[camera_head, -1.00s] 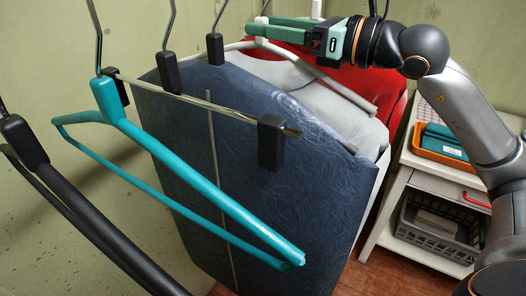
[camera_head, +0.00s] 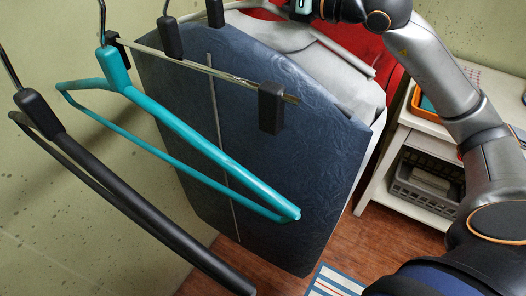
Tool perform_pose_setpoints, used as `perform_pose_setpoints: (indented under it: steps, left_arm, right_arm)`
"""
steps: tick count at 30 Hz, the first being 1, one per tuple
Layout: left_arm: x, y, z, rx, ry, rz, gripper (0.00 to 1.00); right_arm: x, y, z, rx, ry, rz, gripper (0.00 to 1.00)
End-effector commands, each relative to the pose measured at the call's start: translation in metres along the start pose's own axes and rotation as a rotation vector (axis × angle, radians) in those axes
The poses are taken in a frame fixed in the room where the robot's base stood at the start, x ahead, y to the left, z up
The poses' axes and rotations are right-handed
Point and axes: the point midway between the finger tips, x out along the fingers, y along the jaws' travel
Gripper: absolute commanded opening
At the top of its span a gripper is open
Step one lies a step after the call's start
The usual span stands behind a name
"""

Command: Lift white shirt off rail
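The white shirt (camera_head: 352,96) hangs on a pale hanger (camera_head: 318,37) at the top middle, mostly hidden behind a dark blue garment (camera_head: 290,165). My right arm comes in from the right, and its gripper is at the top edge of the picture, near the top of the white shirt's hanger. Its fingers are cut off or hidden, so I cannot tell whether they hold the hanger. The rail itself is out of view above. My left gripper is not in view.
An empty teal hanger (camera_head: 200,143) and an empty black hanger (camera_head: 130,205) hang at the left front. Red cloth (camera_head: 384,66) is behind the white shirt. A white shelf unit (camera_head: 405,213) with a grey crate (camera_head: 425,180) and an orange tray (camera_head: 424,107) stands right. A striped rug (camera_head: 335,283) lies below.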

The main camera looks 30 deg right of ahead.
Motion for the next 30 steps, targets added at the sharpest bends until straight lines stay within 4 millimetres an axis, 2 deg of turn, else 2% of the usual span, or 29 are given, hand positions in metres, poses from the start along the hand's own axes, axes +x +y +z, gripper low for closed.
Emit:
perform_pose_setpoints:
  steps: [1,5,30]
  left_arm:
    - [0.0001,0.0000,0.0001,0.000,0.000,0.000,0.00]
    - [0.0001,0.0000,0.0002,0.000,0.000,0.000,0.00]
    - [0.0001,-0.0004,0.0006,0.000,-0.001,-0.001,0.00]
  right_arm:
    - [-0.0001,0.0000,-0.0001,0.000,0.000,0.000,0.12]
    - [-0.0001,0.0000,-0.0001,0.000,0.000,0.000,0.00]
    - [-0.0001,0.0001,-0.0001,0.000,0.001,0.000,0.00]
